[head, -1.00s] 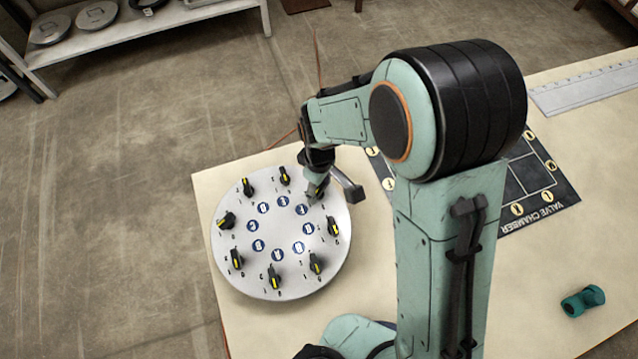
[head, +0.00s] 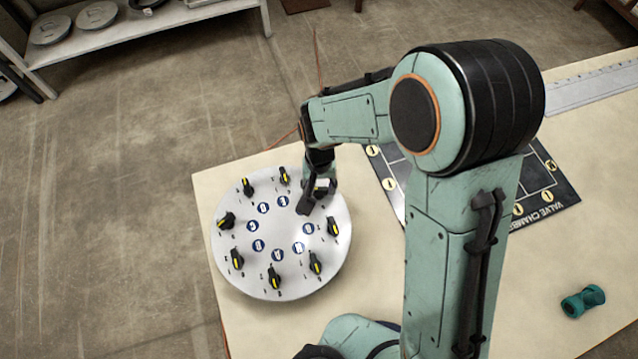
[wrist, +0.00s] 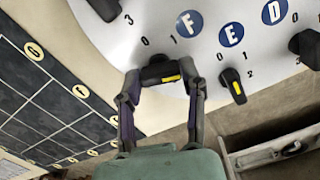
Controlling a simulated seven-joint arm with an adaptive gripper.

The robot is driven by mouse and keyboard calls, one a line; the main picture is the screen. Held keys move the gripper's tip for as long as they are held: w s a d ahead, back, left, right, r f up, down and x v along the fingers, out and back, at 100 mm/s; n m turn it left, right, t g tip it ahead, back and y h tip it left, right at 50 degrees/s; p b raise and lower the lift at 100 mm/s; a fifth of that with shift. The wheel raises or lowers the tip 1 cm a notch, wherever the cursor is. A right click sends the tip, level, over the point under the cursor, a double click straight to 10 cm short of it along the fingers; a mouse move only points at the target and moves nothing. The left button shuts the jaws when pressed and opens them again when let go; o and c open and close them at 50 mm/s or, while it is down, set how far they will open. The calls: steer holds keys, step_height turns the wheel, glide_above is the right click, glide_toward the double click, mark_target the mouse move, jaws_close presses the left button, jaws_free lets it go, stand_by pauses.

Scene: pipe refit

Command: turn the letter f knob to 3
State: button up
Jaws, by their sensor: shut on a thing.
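A round white panel (head: 228,265) carries a ring of black knobs with yellow marks and blue letter discs. In the wrist view, the blue F disc (wrist: 189,23) lies above and right of the black knob (wrist: 153,71) between my fingers. My gripper (wrist: 161,79) is shut on this knob, one finger at each end. The knob's yellow mark is at its right side; which number it points to is unclear. The digits 3, 0 and 1 show nearby. In the head view, my gripper (head: 319,190) is at the panel's upper right and hides the knob.
In the wrist view, another knob (wrist: 232,85) stands close to the right of my fingers, near the E disc (wrist: 231,34). A black valve chamber board (head: 545,200) lies right of the panel. A teal fitting (head: 583,301) lies at the table's right.

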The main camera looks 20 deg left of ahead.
mark_target(319, 189)
steer(key=m, duration=0.6)
steer(key=shift+m, duration=0.3)
steer(key=m, duration=0.6)
steer(key=shift+m, duration=0.3)
steer(key=o, duration=1.1)
steer(key=shift+o, duration=0.2)
step_height(319, 189, up, 12)
